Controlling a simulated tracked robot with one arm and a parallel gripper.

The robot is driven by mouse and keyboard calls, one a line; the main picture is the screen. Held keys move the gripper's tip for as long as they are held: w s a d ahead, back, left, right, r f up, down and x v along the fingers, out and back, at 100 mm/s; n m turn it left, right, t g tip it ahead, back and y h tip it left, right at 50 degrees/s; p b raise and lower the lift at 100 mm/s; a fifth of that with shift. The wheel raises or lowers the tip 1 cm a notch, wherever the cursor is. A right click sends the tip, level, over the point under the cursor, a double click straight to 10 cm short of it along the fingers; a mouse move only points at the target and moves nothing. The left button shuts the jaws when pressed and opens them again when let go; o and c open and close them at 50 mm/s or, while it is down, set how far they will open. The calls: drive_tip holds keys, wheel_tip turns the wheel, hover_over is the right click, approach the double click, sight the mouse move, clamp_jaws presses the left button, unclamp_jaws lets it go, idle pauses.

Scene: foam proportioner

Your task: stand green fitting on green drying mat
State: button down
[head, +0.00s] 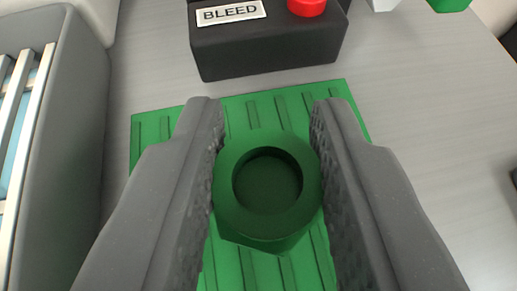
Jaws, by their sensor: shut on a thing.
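The green fitting (267,228) has a round open top with a dark bore and a faceted body below. It is upright between the two fingers of my gripper (267,165), which is shut on it with a finger at each side. The green drying mat (290,105), with raised ribs, lies on the grey table behind and below the fitting. The fitting's bottom edge is over the mat in the picture. I cannot tell whether it touches the mat.
A black box (270,45) labelled BLEED with a red button (307,6) stands just beyond the mat. A grey bin (72,130) with pale slats is at the left. The table (430,120) is clear to the right of the mat.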

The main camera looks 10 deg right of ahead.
sight(265, 201)
wheel_tip(265, 201, down, 3)
drive_tip(key=shift+r, duration=0.1)
drive_tip(key=c, duration=1.1)
unclamp_jaws()
drive_tip(key=v, duration=1.2)
drive_tip(key=shift+r, duration=0.1)
